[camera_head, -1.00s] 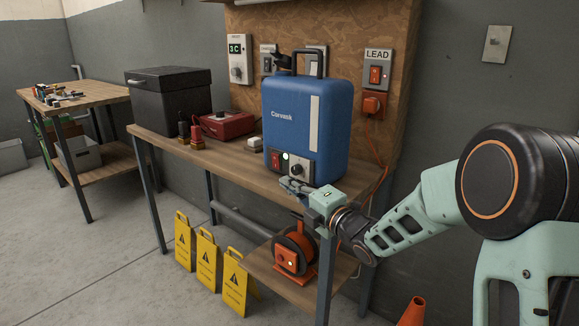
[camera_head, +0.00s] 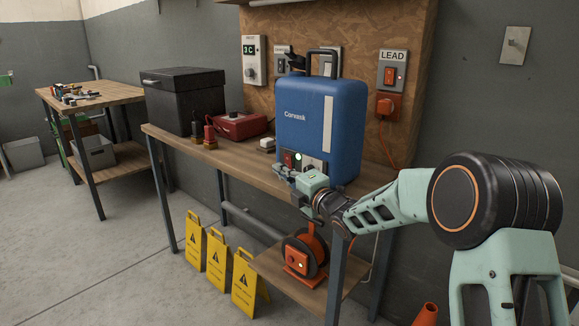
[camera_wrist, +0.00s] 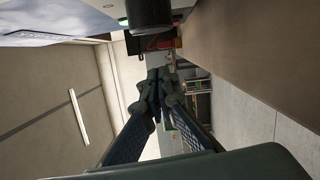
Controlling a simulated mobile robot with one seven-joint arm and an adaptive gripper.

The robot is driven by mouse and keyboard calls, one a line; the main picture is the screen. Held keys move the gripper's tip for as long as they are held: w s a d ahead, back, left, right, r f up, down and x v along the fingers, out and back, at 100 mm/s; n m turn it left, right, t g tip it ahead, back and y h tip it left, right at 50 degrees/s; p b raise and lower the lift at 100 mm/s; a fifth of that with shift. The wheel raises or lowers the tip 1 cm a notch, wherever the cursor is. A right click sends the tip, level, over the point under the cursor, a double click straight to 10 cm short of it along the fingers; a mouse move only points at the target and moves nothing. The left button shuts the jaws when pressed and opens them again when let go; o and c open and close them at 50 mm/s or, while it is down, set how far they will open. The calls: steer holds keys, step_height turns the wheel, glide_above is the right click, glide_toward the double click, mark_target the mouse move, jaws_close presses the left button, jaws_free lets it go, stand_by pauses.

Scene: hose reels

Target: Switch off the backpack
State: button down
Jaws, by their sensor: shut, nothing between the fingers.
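The blue backpack (camera_head: 305,110), a hard case marked "Corvask" with a black top handle, stands upright on the workbench. Low on its front is a panel with a red switch (camera_head: 288,157) and a small lit green-white lamp (camera_head: 298,156). My gripper (camera_head: 281,172) is shut and empty, just in front of this panel. It hides the panel's lower part and knob; I cannot tell whether it touches. In the wrist view my closed fingers (camera_wrist: 158,84) point along the bench, with a dark round knob (camera_wrist: 149,12) close by at the top.
The workbench (camera_head: 240,172) also holds a red box (camera_head: 238,125), a black box (camera_head: 184,105) and dark and red clamps. A board behind carries a LEAD switch and orange plug (camera_head: 387,106). An orange reel (camera_head: 302,258) sits on the lower shelf. Yellow signs (camera_head: 217,255) stand on the floor.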

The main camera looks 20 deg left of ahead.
mark_target(290, 163)
steer(key=shift+w+d+r, duration=0.1)
steer(key=shift+w+d, duration=0.1)
steer(key=shift+w, duration=0.45)
steer(key=shift+w+d+r, duration=0.1)
steer(key=shift+w+d, duration=0.1)
steer(key=shift+w, duration=0.45)
steer(key=shift+w+d+r, duration=0.1)
steer(key=shift+w+d, duration=0.1)
steer(key=shift+w, duration=0.45)
steer(key=shift+w+f+b, duration=0.1)
steer(key=shift+b, duration=0.2)
steer(key=shift+w+d, duration=0.15)
steer(key=shift+w, duration=0.05)
steer(key=shift+s, duration=0.15)
